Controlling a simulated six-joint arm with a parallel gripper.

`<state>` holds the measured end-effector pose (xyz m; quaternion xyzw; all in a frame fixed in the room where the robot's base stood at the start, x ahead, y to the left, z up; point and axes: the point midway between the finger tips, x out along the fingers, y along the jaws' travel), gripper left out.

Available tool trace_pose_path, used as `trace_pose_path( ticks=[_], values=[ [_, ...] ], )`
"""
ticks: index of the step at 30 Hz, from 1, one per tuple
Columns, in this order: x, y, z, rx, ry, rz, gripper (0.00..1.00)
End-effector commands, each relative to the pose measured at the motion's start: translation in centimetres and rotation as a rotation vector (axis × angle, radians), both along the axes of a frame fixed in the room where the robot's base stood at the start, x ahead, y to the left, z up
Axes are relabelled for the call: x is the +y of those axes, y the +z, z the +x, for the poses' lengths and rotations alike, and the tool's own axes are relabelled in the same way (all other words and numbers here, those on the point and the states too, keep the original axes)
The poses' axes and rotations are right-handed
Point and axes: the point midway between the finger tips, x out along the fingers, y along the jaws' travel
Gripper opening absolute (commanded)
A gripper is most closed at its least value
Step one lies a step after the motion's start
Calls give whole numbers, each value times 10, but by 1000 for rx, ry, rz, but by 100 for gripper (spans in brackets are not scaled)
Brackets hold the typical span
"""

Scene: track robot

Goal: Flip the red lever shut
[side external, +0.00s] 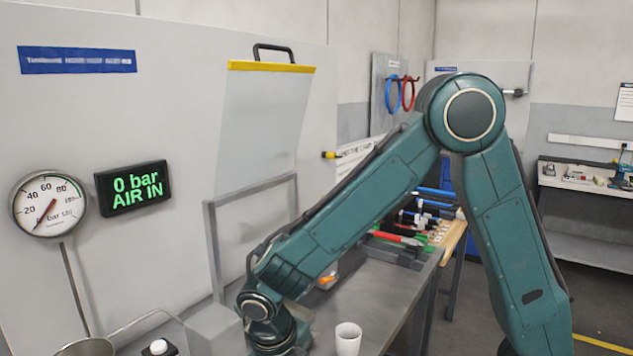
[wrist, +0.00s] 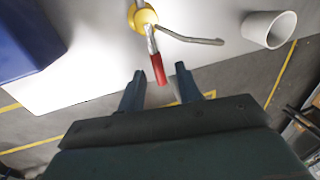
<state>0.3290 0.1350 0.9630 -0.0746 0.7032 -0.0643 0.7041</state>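The red lever (wrist: 158,69) shows in the wrist view, hanging from a yellow valve body (wrist: 143,17) by a metal arm. My gripper (wrist: 160,72) is open, with one dark finger on each side of the red handle in the picture. A gap shows between the handle and both fingers, and I cannot tell the height difference. In the side external view my wrist is at the bottom edge; its fingers and the lever are not visible there.
A white cup (side external: 348,338) stands on the grey bench (side external: 375,290), and it also shows in the wrist view (wrist: 262,32). A thin bent metal rod (wrist: 190,38) extends from the valve. A display (side external: 133,188) reads "0 bar AIR IN" beside a round gauge (side external: 48,204).

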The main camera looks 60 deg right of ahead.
Motion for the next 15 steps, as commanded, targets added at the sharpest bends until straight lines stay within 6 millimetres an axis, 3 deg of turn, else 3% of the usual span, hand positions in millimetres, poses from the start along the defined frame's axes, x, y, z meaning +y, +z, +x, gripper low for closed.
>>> trace_pose_path(
  ticks=[8, 15],
  values=[
    [4, 17, 1, -4, 1, 2, 34],
    [11, 52, 1, -6, 2, 3, 34]
  ],
)
